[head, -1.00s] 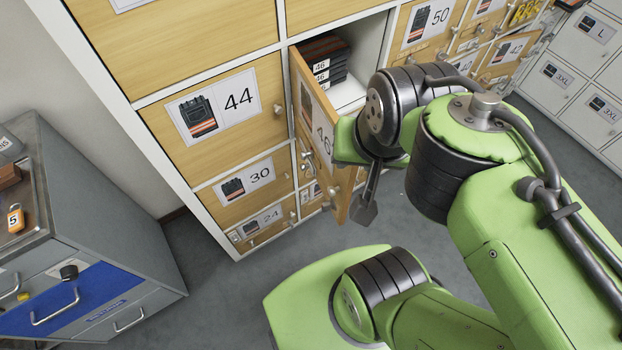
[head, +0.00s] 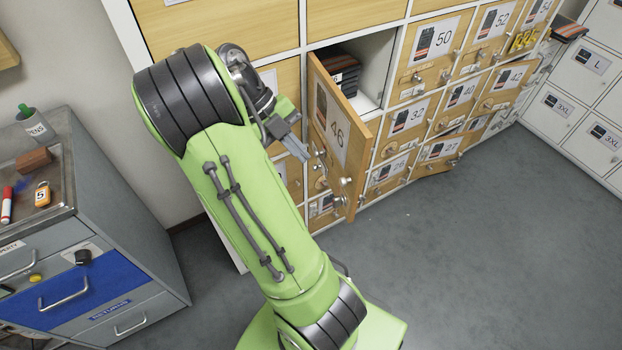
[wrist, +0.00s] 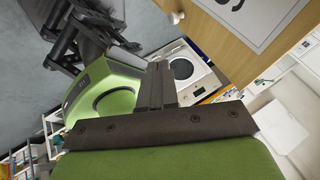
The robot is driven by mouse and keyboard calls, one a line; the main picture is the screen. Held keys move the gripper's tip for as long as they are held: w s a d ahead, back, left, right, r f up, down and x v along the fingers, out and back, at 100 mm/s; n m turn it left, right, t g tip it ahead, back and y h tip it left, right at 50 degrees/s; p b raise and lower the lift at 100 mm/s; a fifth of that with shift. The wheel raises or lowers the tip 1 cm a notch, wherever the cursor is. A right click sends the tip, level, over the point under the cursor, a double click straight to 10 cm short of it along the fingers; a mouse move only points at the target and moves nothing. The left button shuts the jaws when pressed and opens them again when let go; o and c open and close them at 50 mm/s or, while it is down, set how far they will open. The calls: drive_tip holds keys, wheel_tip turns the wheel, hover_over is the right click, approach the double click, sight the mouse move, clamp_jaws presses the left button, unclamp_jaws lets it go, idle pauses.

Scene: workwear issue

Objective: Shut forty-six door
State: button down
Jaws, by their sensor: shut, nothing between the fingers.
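The forty-six door (head: 335,125) is a wooden locker door with a vest label and the number 46. It stands open, hinged at its left edge, its labelled face turned left. Its round knob (head: 345,182) is near the free edge. Behind it the compartment (head: 375,65) shows dark folded vests. My gripper (head: 304,153) is shut and empty, on the labelled side of the door. It looks close to the door's lower part; I cannot tell whether it touches. In the wrist view the shut fingers (wrist: 160,70) lie left of the door's labelled face (wrist: 222,30).
Numbered locker doors, such as 32 (head: 408,118), stand right of the open door; one at the lower right hangs ajar. A grey drawer cabinet (head: 130,200) with small items on top stands at left. White lockers (head: 585,90) are at far right. The grey floor (head: 460,260) is clear at right.

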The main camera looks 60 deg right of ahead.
drive_tip(key=b, duration=0.5)
approach(356, 188)
wheel_tip(356, 188, down, 5)
drive_tip(key=a, duration=0.3)
drive_tip(key=s+d, duration=0.3)
drive_tip(key=shift+d+r+p, duration=0.3)
drive_tip(key=shift+r, duration=0.05)
drive_tip(key=shift+d, duration=0.1)
